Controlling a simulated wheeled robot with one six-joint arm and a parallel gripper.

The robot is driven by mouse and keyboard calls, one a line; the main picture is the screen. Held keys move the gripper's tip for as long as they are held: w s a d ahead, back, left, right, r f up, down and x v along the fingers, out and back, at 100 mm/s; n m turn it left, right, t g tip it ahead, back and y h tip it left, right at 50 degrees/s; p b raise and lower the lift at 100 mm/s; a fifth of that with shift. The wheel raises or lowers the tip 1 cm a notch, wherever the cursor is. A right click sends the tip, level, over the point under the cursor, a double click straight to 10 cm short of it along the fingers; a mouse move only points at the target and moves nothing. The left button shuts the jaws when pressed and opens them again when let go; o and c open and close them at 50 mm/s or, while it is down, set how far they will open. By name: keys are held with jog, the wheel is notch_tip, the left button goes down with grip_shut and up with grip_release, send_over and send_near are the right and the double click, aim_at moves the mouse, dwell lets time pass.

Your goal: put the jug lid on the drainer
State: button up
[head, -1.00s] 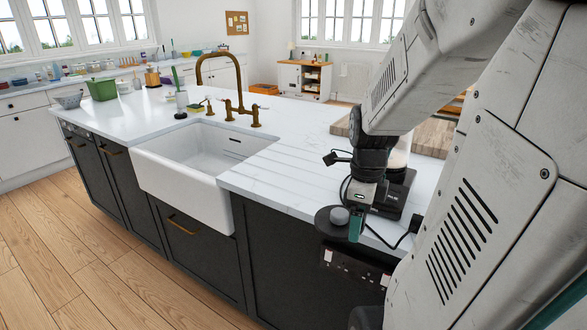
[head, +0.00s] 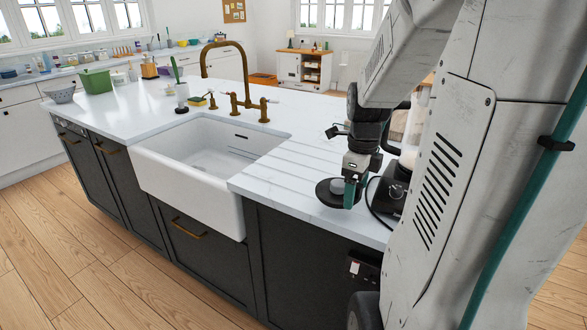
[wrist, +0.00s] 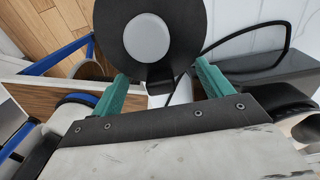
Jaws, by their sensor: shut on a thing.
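The jug lid (head: 325,194) is a dark round disc with a pale grey knob. In the wrist view the lid (wrist: 186,28) sits just past the fingertips, its near edge between them. My gripper (head: 350,193) is shut on the lid's edge and holds it knob up, roughly level, near the counter's front edge. The drainer (head: 283,165) is the grooved part of the white worktop right of the sink, behind and left of the lid. The grooves I can see are bare. I cannot tell the lid's exact height above the worktop.
A black appliance (head: 391,194) with a cord stands right of my gripper, partly hidden by my arm. The white sink (head: 190,188) lies left of the drainer, with a brass tap (head: 245,75) behind it. A sponge (head: 199,101) and brush pot are farther left.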

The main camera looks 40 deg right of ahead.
jog(key=w+d, duration=0.1)
jog(key=w, duration=0.1)
jog(key=w+d, duration=0.2)
jog(key=w, duration=0.1)
jog(key=w+d+f, duration=0.1)
jog(key=w+d, duration=0.1)
jog(key=w, duration=0.1)
jog(key=shift+d, duration=0.1)
jog(key=shift+s+f, duration=0.1)
jog(key=shift+f, duration=1.6)
jog(key=shift+f, duration=0.15)
jog(key=o, duration=0.9)
jog(key=shift+o, duration=0.3)
